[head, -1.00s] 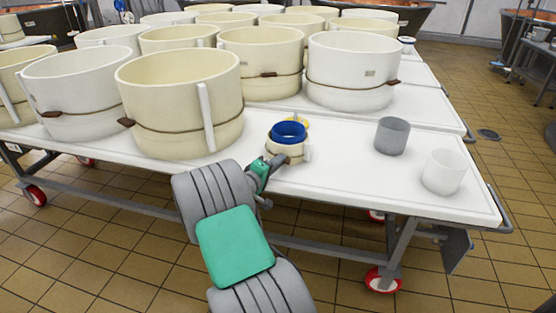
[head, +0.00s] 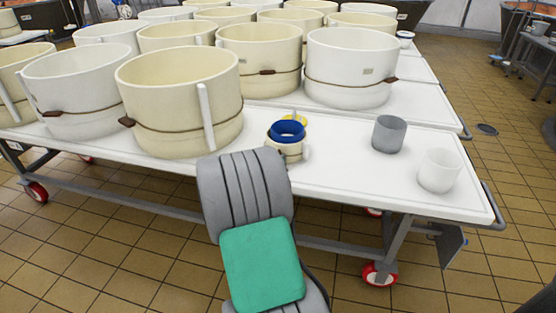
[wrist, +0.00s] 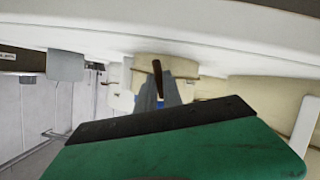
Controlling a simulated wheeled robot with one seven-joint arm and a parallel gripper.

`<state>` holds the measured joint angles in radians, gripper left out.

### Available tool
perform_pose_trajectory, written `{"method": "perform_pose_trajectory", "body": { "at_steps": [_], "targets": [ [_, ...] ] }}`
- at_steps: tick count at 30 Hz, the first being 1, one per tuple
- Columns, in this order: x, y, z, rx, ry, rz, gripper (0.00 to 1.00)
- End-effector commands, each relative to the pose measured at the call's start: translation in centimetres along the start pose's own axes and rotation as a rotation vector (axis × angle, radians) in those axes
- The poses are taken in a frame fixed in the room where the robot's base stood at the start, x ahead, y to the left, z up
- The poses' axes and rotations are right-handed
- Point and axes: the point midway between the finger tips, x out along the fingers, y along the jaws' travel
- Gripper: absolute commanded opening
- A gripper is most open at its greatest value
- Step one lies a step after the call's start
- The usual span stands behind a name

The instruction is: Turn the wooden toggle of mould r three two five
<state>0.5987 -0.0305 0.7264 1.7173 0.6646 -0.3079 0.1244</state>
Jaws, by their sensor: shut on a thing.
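A small cream mould (head: 284,151) with a blue ring (head: 288,131) in its top stands near the front edge of the white table. No mould number is readable. In the wrist view, which looks upside down, the cream mould (wrist: 182,67) is straight ahead, with a dark brown wooden toggle (wrist: 157,68) against its side. My gripper (wrist: 158,88) has its grey fingers at the toggle and is shut on it. The green gripper body covers the lower part of that view. In the head view my arm hides the gripper.
A large cream mould (head: 180,95) stands left of the small one, with more large moulds behind. A grey cup (head: 389,135) and a white cup (head: 439,171) stand to the right. The table (head: 345,178) is clear between.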

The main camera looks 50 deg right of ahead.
Motion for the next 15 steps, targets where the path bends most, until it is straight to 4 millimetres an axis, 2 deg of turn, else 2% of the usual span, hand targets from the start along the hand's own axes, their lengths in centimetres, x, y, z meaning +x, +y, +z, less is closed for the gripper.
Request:
{"method": "perform_pose_trajectory", "body": {
  "at_steps": [6,15],
  "targets": [
    [0.05,0.32,0.05,0.163,0.001,-0.064,0.00],
    [0.06,0.36,0.09,0.306,0.001,-0.125,0.00]
  ]
}}
